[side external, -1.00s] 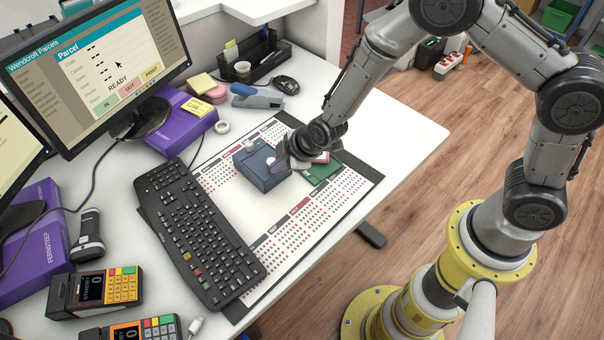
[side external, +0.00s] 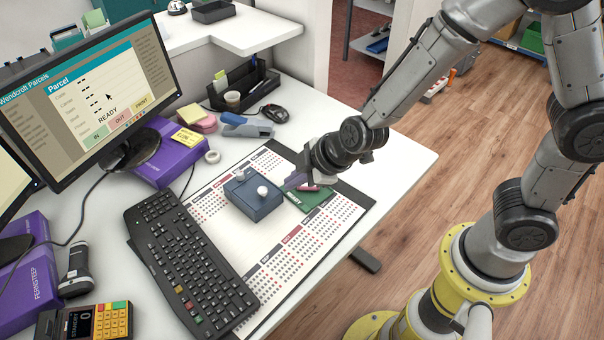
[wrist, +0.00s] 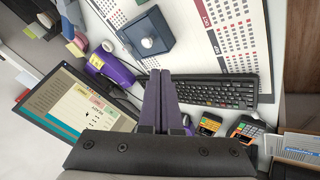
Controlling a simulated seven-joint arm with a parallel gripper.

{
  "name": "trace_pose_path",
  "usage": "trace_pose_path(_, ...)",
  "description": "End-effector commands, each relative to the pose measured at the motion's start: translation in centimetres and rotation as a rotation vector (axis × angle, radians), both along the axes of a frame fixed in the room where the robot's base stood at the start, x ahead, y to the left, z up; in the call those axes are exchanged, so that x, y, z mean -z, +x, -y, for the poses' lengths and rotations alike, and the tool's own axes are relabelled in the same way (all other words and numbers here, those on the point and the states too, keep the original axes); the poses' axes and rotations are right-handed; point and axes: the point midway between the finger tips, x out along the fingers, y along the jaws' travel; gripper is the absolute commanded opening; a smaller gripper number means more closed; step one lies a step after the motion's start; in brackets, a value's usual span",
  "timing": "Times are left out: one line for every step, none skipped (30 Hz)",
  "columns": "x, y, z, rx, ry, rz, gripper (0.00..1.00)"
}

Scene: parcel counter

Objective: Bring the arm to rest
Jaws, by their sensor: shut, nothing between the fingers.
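My gripper (side external: 297,181) is shut and empty, just above the desk mat and to the right of the blue box, in the side view. In the wrist view its two dark fingers (wrist: 160,75) lie together. The blue box (side external: 254,200) stands on the calendar mat (side external: 285,250) with white knobs on it. It also shows in the wrist view (wrist: 146,35), beyond the fingertips and apart from them.
A green card (side external: 312,200) lies near my gripper, with a pink item partly hidden behind it. The keyboard (side external: 190,260), monitor (side external: 95,95), purple box (side external: 170,155) and card terminal (side external: 85,322) take up the left. The desk's right edge is clear.

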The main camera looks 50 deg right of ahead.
Motion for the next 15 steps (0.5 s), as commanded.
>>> trace_pose_path(-2.0,0.9,0.8,0.027,0.020,0.045,0.00)
trace_pose_path(-3.4,1.4,1.4,0.041,0.031,0.077,0.00)
trace_pose_path(-5.5,1.9,2.2,0.055,0.045,0.121,0.00)
trace_pose_path(-7.2,2.1,2.9,0.063,0.056,0.153,0.00)
trace_pose_path(-8.9,2.1,3.5,0.071,0.073,0.178,0.00)
trace_pose_path(-11.1,1.8,4.4,0.086,0.099,0.207,0.00)
trace_pose_path(-12.5,1.3,5.0,0.098,0.122,0.222,0.00)
trace_pose_path(-13.9,0.8,5.5,0.110,0.143,0.234,0.00)
trace_pose_path(-15.6,-0.1,6.2,0.130,0.175,0.244,0.00)
trace_pose_path(-16.7,-0.9,6.8,0.147,0.198,0.249,0.00)
trace_pose_path(-17.7,-1.9,7.3,0.163,0.219,0.248,0.00)
trace_pose_path(-18.9,-3.2,8.0,0.191,0.248,0.246,0.00)
trace_pose_path(-19.6,-4.4,8.5,0.215,0.268,0.239,0.00)
trace_pose_path(-20.2,-5.6,9.0,0.241,0.287,0.229,0.00)
trace_pose_path(-20.8,-7.4,9.8,0.281,0.307,0.212,0.00)
